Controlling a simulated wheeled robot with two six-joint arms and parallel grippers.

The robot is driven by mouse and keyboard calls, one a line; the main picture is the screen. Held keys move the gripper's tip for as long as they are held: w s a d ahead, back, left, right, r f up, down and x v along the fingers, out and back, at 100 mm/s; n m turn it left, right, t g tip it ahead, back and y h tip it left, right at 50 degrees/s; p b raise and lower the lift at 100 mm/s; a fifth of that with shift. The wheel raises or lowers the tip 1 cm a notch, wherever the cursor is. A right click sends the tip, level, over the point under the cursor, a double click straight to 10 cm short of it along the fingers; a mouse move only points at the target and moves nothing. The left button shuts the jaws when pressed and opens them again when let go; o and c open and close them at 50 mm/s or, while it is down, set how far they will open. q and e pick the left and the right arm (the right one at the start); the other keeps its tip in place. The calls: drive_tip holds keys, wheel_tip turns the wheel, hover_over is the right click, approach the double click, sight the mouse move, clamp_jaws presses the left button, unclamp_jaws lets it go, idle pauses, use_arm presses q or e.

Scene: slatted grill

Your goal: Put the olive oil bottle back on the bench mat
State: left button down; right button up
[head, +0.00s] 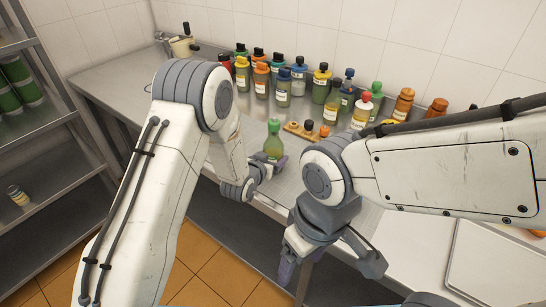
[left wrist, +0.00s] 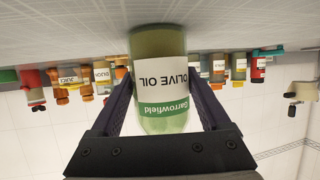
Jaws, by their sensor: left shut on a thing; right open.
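The olive oil bottle (head: 273,146) is green with a darker green cap and stands upright at the bench's front in the head view. My left gripper (head: 272,163) is shut on it. In the left wrist view, which is upside down, the bottle (left wrist: 160,80) sits between both fingers, its white "OLIVE OIL" label showing. The grey bench mat (head: 293,180) lies by the bottle, partly hidden by my arms. I cannot tell whether the bottle's base touches it. My right gripper (head: 328,266) is open and empty, lower, in front of the bench edge.
Several sauce and spice bottles (head: 283,90) stand in rows along the back of the metal bench. A metal shelf rack (head: 50,150) stands at the left.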

use_arm(q)
unclamp_jaws()
drive_tip(key=shift+r+p, duration=0.3)
drive_tip(key=shift+p, duration=0.15)
drive_tip(key=s+a+r+m+g+y+b, duration=0.1)
drive_tip(key=s+r+g, duration=0.2)
drive_tip(key=s, duration=1)
drive_tip(key=s+a+r+m+g+y+b, duration=0.1)
drive_tip(key=s+g, duration=0.4)
drive_tip(key=s, duration=0.8)
drive_tip(key=s+a+r+g+y+b, duration=0.1)
drive_tip(key=s+r+g, duration=0.3)
drive_tip(key=s, duration=0.9)
drive_tip(key=shift+s+a+r+m+g+y, duration=0.3)
drive_tip(key=shift+s+a+r+m+y, duration=0.1)
drive_tip(key=shift+a+r+y, duration=0.4)
